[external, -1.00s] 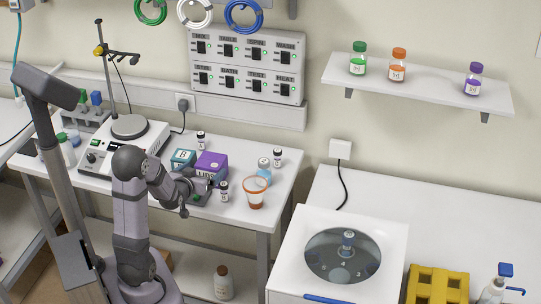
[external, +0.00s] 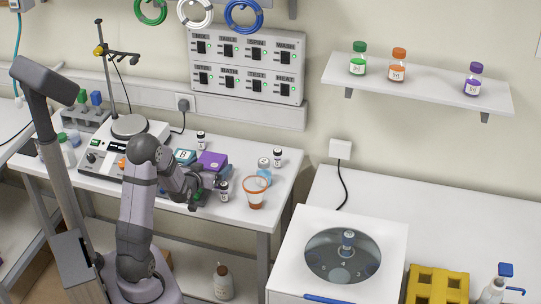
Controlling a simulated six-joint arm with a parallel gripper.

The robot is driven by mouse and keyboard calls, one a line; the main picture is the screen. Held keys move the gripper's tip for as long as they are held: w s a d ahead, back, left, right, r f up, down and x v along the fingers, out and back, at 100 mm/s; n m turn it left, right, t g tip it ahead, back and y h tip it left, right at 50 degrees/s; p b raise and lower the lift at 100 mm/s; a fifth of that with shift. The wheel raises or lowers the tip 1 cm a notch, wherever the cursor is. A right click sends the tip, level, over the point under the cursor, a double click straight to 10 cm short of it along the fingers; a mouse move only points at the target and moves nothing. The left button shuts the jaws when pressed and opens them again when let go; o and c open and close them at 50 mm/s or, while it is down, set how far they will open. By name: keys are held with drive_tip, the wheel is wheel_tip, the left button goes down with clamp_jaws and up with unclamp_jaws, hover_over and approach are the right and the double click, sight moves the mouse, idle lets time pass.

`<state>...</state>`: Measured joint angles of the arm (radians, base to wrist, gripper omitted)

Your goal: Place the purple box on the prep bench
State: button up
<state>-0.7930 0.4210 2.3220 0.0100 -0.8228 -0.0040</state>
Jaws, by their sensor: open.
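The purple box (external: 212,160) stands on the white bench (external: 283,180) in the middle of the picture, to the right of a teal box (external: 185,157). Its purple top shows; its front is largely hidden by my arm. My gripper (external: 210,182) is just in front of the purple box and low over the bench. It is open, with nothing visibly held. The fingertips are small and partly hidden, so I cannot tell whether they touch the box. Which surface is the prep bench is not marked.
Small vials (external: 224,190) and an orange-rimmed beaker (external: 255,192) stand close to the right of my gripper. A hotplate (external: 101,166) is to the left. A second white bench on the right bears a centrifuge (external: 310,285) and a yellow rack (external: 437,284); its back is clear.

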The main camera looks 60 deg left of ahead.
drive_tip(key=shift+w+a+f, duration=0.25)
drive_tip(key=shift+w+a, duration=0.2)
drive_tip(key=c, duration=1.3)
drive_tip(key=shift+r, duration=0.15)
wheel_tip(320, 180, up, 10)
drive_tip(key=shift+f+b, duration=0.1)
drive_tip(key=shift+b, duration=0.25)
